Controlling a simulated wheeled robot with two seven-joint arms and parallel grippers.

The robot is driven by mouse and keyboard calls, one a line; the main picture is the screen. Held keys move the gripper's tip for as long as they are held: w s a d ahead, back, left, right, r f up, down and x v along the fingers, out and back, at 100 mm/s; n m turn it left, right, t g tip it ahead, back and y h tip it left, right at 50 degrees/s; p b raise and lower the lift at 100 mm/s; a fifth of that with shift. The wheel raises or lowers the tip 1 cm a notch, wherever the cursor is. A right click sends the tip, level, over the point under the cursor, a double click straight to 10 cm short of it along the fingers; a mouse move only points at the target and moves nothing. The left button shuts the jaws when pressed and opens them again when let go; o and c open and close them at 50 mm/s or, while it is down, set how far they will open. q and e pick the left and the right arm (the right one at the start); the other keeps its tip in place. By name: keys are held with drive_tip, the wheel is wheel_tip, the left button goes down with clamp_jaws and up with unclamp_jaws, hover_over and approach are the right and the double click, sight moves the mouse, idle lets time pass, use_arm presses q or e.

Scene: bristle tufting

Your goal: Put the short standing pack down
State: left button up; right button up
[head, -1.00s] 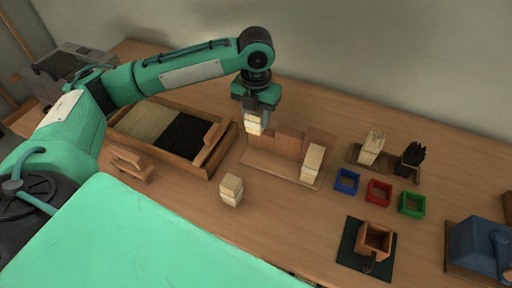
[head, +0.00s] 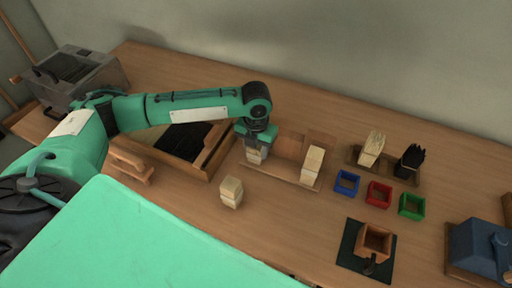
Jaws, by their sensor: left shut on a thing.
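My left gripper (head: 258,142) is shut on a pale cream pack (head: 254,157), seen from above with its upper part between the fingers. The pack is upright at the left end of a low wooden rack (head: 279,176). Whether its foot touches the rack base cannot be told. A taller cream pack (head: 313,162) stands at the rack's right end. Another short cream pack (head: 231,192) stands on the bare table in front of the rack. My right gripper is not in view.
A wooden tray (head: 207,160) with dark and pale bristles lies left of the rack. Blue (head: 347,183), red (head: 379,194) and green (head: 412,206) boxes stand to the right. Bristle bundles (head: 372,148) stand behind them. A wooden cup (head: 374,240) sits on a dark mat. Table between is clear.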

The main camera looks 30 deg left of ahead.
use_arm(q)
drive_tip(key=shift+f, duration=0.1)
drive_tip(key=o, duration=1)
drive_tip(key=shift+c, duration=0.2)
wheel_tip(320, 180, up, 11)
drive_tip(key=shift+r, duration=0.65)
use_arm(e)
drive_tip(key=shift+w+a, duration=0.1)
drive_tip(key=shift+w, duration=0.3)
